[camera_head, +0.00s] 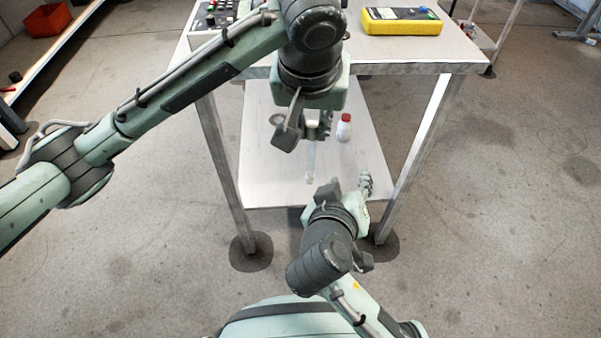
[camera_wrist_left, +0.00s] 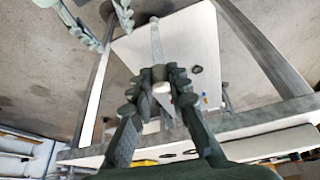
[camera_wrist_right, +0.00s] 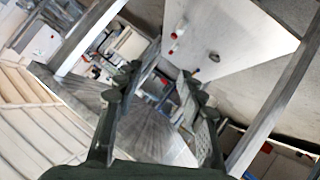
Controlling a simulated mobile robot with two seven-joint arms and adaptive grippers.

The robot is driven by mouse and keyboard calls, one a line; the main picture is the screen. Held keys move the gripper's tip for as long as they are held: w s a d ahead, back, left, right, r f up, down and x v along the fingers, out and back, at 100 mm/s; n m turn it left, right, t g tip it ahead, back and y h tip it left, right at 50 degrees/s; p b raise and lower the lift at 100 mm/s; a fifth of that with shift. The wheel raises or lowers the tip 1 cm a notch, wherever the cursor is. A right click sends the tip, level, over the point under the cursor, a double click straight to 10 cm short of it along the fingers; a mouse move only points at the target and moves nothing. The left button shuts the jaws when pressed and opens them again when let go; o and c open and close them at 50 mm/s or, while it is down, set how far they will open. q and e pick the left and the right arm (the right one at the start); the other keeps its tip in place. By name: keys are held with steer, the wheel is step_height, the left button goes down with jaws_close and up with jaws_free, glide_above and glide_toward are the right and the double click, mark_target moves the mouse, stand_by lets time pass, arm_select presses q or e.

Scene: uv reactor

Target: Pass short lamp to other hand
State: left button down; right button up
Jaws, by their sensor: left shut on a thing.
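The short lamp (camera_head: 311,158) is a thin, pale, see-through tube with a white end. It hangs roughly upright below my left gripper (camera_head: 304,128), which is shut on its upper end. In the left wrist view the lamp (camera_wrist_left: 156,40) runs away from the closed fingertips (camera_wrist_left: 160,75). My right gripper (camera_head: 346,186) is lower and a little right of the lamp's lower end, apart from it. In the right wrist view its fingers (camera_wrist_right: 163,80) are spread with nothing held between them. I cannot clearly make out the lamp in that view.
A metal table (camera_head: 380,55) stands ahead, with a yellow meter (camera_head: 402,20) and a control box (camera_head: 213,14) on top. Its lower shelf (camera_head: 265,160) holds a white bottle with a red cap (camera_head: 344,127). Table legs flank both grippers. A red bin (camera_head: 47,20) is far left.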

mark_target(307, 145)
steer(key=s+a+r+m+t+y, duration=0.2)
steer(key=s+a+r+m, duration=0.2)
steer(key=a+r, duration=0.45)
steer(key=x, duration=1.2)
steer(key=shift+w+a+f, duration=0.1)
steer(key=shift+a+f, duration=0.2)
steer(key=shift+c, duration=0.2)
steer(key=c, duration=0.7)
arm_select(q)
steer(key=shift+d, duration=0.1)
arm_select(e)
steer(key=shift+a, duration=0.1)
jaws_close()
arm_select(q)
steer(key=c, duration=1.4)
jaws_free()
steer(key=shift+o, duration=0.2)
steer(key=shift+r, duration=0.1)
